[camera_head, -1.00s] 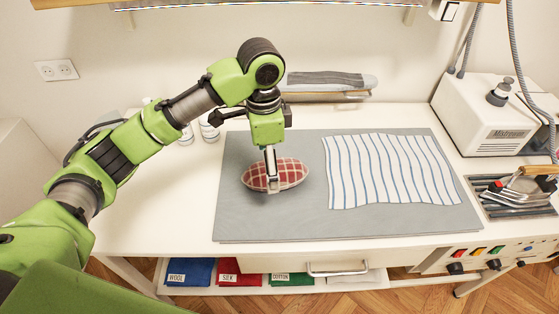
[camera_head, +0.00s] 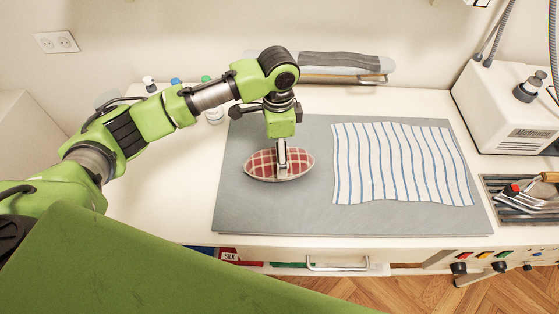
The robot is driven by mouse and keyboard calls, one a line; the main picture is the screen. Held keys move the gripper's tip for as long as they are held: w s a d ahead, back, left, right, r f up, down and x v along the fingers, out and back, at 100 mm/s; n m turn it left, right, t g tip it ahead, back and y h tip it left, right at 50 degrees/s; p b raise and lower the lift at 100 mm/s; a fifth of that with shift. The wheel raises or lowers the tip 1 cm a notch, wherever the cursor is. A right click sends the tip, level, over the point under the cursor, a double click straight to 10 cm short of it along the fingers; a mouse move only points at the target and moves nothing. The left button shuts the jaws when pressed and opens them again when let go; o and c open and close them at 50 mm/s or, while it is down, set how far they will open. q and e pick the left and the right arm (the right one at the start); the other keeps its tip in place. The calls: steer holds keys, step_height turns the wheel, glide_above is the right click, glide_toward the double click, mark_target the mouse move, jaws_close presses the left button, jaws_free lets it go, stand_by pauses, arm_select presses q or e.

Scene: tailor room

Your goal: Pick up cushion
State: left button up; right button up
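The cushion (camera_head: 260,164) is an oval with a red and white check pattern. It lies on the left part of a grey mat (camera_head: 270,215) on the table. My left gripper (camera_head: 282,170) comes down from above, and its fingers overlap the middle of the cushion in the view. The fingers are seen edge-on, so whether they are open or closed on the cushion cannot be told. The cushion appears to rest on the mat. My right gripper is not in view.
A blue-striped cloth (camera_head: 400,165) lies flat on the mat, right of the cushion. A white steam machine (camera_head: 500,110) and a tool tray (camera_head: 525,205) stand at the right. A small ironing board (camera_head: 340,65) and bottles are at the back. The table's left part is clear.

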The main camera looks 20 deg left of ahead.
arm_select(q)
step_height(320, 180, down, 4)
steer(key=shift+r+p, duration=0.2)
steer(key=shift+p, duration=0.6)
steer(key=shift+f, duration=0.6)
steer(key=c, duration=1.6)
steer(key=shift+c, duration=0.4)
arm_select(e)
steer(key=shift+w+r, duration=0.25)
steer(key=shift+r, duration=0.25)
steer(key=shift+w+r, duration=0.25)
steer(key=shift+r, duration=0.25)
arm_select(q)
steer(key=shift+d+r, duration=0.1)
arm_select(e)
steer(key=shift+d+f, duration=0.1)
